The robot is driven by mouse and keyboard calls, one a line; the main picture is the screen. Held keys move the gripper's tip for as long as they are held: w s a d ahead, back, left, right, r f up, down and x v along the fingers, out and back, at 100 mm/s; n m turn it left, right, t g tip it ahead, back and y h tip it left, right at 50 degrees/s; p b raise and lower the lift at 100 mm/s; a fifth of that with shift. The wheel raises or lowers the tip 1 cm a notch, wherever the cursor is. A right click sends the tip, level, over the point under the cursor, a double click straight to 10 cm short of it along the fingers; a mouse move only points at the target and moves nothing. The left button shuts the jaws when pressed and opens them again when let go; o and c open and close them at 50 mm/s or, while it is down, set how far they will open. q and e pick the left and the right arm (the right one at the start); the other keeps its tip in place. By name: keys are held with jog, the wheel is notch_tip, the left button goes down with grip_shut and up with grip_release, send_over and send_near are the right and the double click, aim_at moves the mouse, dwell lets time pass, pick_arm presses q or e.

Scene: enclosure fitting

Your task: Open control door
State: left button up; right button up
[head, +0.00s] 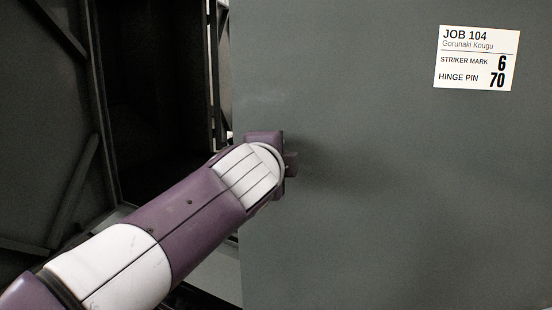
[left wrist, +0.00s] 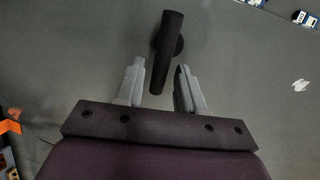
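The control door (head: 400,180) is a large grey-green panel filling the right of the head view, with a white job label (head: 477,57) at its upper right. In the left wrist view a dark bar handle (left wrist: 169,55) on a round mount stands out from the door surface (left wrist: 235,60). My left gripper (left wrist: 160,80) is open, with its two grey fingers on either side of the handle's lower end; I cannot tell whether they touch it. In the head view my left arm hides most of the handle and the fingers. My right gripper is not in view.
Left of the door's edge is a dark open enclosure (head: 150,100) with another grey panel (head: 40,110) beside it. In the left wrist view an orange object (left wrist: 10,125) shows at the left edge, and small blue and white items (left wrist: 303,17) lie at the upper right.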

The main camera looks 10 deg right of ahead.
pick_arm(q)
jog(key=b+v, duration=0.1)
jog(key=v, duration=1)
jog(key=shift+s+b, duration=0.25)
jog(key=shift+b, duration=0.15)
